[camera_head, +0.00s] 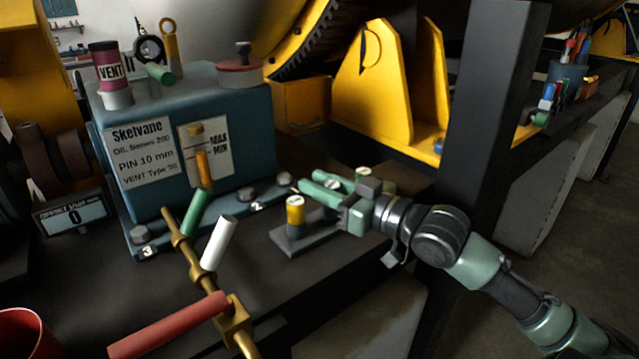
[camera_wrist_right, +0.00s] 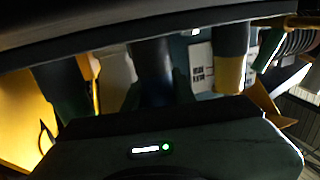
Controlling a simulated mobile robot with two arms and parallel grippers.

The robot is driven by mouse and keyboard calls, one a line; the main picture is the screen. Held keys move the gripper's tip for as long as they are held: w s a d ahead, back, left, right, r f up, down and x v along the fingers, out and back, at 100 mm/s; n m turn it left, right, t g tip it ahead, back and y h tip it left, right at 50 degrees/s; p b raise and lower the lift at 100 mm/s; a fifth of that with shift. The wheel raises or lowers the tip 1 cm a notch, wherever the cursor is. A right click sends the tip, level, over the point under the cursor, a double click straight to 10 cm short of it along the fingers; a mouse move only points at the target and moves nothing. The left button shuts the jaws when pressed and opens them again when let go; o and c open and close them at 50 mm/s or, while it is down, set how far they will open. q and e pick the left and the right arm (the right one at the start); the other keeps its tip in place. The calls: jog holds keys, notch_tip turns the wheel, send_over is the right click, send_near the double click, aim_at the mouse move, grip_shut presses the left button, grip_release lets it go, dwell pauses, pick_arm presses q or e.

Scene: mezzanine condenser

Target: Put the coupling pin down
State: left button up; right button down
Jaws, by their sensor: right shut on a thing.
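My right gripper (camera_head: 326,188) reaches in from the right, low over a small grey stand (camera_head: 300,243) on the dark bench. Its pale green fingers are shut around a small round piece with a pale top (camera_head: 333,184), which I take to be the coupling pin. Most of it is hidden by the fingers. In the right wrist view a dark cylinder (camera_wrist_right: 152,72) shows near the jaws. I cannot tell whether its lower end touches the stand. A yellow-and-dark pin (camera_head: 295,215) stands upright on the stand, left of the gripper. My left gripper is out of view.
A blue-grey oil unit (camera_head: 235,130) with labels stands behind, left of the gripper. A brass bar (camera_head: 190,255) with red, white and green handles crosses the left foreground. A dark post (camera_head: 495,110) rises close to my right arm. A pale-topped piece (camera_head: 363,173) is behind the gripper.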

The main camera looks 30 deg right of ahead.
jog(key=c, duration=1.1)
grip_release()
jog(key=shift+c, duration=0.2)
jog(key=shift+s+d+f+b, duration=0.2)
jog(key=shift+s+b, duration=0.15)
jog(key=shift+s, duration=0.2)
jog(key=b+v, duration=0.3)
jog(key=v, duration=0.6)
jog(key=shift+s+r, duration=0.1)
jog(key=shift+b+v, duration=0.35)
jog(key=shift+v, duration=0.45)
jog(key=shift+r, duration=0.2)
